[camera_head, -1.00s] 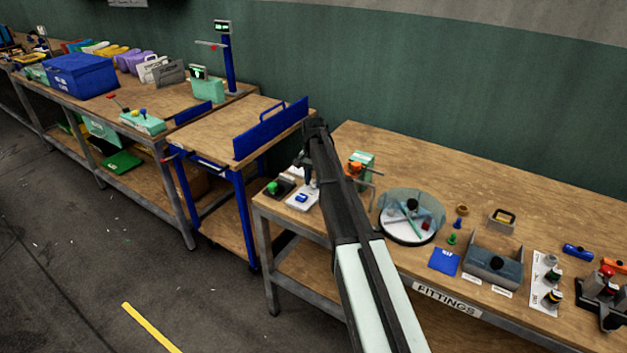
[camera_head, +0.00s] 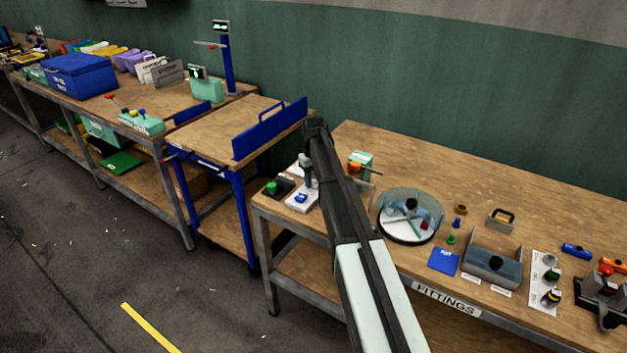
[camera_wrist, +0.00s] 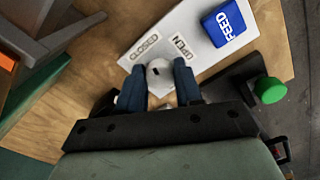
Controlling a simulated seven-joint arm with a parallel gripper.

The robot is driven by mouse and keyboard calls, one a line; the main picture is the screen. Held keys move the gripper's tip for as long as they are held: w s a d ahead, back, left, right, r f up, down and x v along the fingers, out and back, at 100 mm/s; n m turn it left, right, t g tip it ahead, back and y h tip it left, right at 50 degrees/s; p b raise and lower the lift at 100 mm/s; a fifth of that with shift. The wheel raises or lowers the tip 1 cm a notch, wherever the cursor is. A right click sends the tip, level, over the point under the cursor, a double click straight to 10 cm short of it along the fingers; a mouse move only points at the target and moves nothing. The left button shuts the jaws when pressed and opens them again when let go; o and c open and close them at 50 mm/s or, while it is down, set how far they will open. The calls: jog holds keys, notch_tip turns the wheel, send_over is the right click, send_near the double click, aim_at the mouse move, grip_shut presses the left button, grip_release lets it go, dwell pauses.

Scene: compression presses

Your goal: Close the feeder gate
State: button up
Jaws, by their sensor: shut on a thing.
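The feeder gate's white plate (camera_wrist: 195,45) carries a CLOSED label (camera_wrist: 145,47), an OPEN label (camera_wrist: 183,47) and a blue FEED block (camera_wrist: 224,24). In the wrist view, my gripper (camera_wrist: 158,82) is shut on the pale round gate knob (camera_wrist: 160,72), with a blue fingertip on each side. The knob lies just below the gap between the two labels; I cannot tell which setting it marks. In the head view, the plate (camera_head: 291,205) is at the bench's left end, and my gripper (camera_head: 307,181) is partly hidden by my arm.
A green button (camera_head: 271,187) on a dark base stands left of the plate; it also shows in the wrist view (camera_wrist: 269,90). An orange and green device (camera_head: 360,160) stands just right of my arm. A round clear-walled bowl (camera_head: 410,215) is farther right.

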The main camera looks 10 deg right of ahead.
aim_at(314, 182)
jog(key=shift+n, duration=1.6)
jog(key=o, duration=1)
jog(key=shift+o, duration=0.2)
notch_tip(314, 182, up, 14)
jog(key=shift+f, duration=0.1)
